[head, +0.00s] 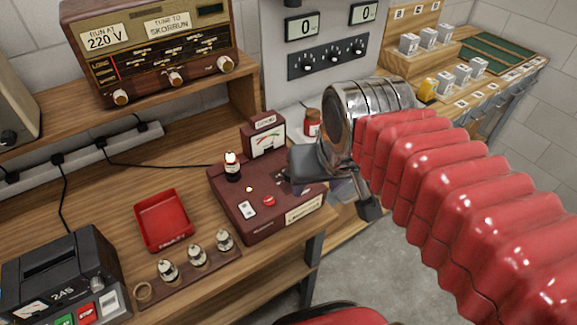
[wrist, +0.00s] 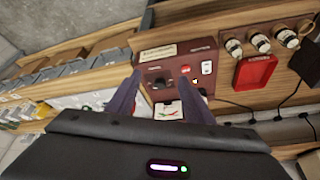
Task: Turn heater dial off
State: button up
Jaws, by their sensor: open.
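A maroon tester box (head: 246,200) with a meter (head: 267,139) at its back stands on the wooden bench; it also shows in the wrist view (wrist: 180,52). A dark round knob (wrist: 158,83) on its top shows between my fingers in the wrist view. It looks like the heater dial, but its label and pointer are too small to read. In the head view my gripper hides that part of the box. My gripper (head: 336,188) is open and empty over the box's right side; its two fingers also show apart in the wrist view (wrist: 168,82).
A red-labelled jar (head: 312,122) stands behind. A radio (head: 150,45) sits on the shelf.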

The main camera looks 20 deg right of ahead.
jog(key=w+a+r+m+g, duration=0.1)
jog(key=w+m+g, duration=0.4)
jog(key=w, duration=1.1)
jog(key=shift+w+r+m, duration=0.35)
jog(key=shift+w+m, duration=0.05)
jog(key=shift+m, duration=0.4)
jog(key=shift+a+f, duration=0.1)
jog(key=f, duration=1.3)
jog(key=shift+s+d+f, duration=0.25)
jog(key=shift+d+f, duration=0.1)
